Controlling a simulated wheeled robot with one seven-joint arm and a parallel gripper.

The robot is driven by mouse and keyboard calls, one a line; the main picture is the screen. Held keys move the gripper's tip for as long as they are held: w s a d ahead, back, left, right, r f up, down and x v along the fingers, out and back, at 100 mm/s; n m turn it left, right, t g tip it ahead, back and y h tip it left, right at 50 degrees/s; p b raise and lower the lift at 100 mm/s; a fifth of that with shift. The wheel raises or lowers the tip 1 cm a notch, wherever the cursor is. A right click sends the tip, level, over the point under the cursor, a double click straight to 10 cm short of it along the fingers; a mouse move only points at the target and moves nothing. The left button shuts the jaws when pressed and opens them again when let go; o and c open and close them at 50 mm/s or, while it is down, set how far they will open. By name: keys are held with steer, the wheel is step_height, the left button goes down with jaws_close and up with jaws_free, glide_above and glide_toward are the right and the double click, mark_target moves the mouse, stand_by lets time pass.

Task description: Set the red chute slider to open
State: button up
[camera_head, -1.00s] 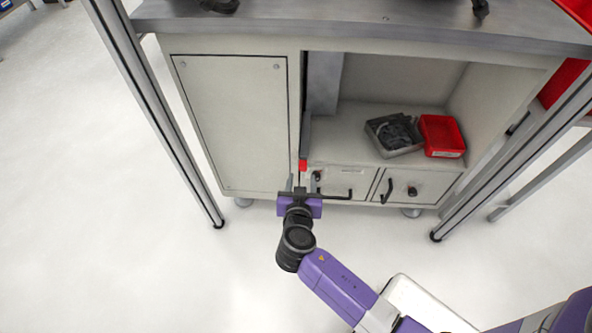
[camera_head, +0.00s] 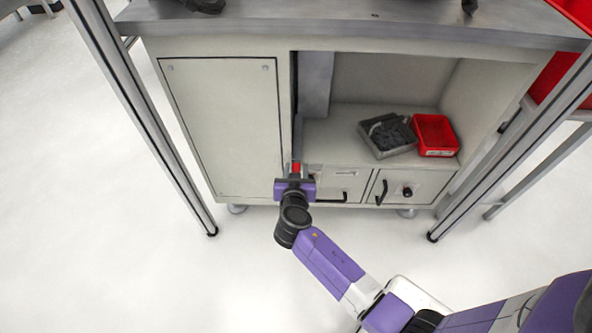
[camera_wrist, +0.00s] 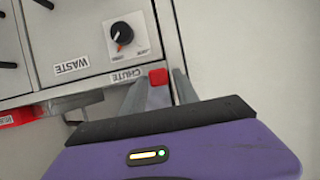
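The red chute slider (camera_head: 295,168) shows as a small red block at the cabinet front, just beyond my gripper (camera_head: 294,178). In the wrist view the red slider (camera_wrist: 158,77) sits beside the upside-down CHUTE label (camera_wrist: 126,75). My gripper's two grey fingers (camera_wrist: 160,90) stand apart on either side of it. They look open, with small gaps; whether either finger touches the slider I cannot tell. The slider's lower part and track are hidden behind the gripper.
A dial (camera_wrist: 122,33) with an orange pointer and a WASTE label (camera_wrist: 72,66) are close by. Drawers with black handles (camera_head: 381,192) are to the right. A grey bin (camera_head: 388,152) and a red bin (camera_head: 435,155) stand on the shelf. Metal posts flank the cabinet.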

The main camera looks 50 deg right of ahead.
jaws_close()
stand_by(1.2)
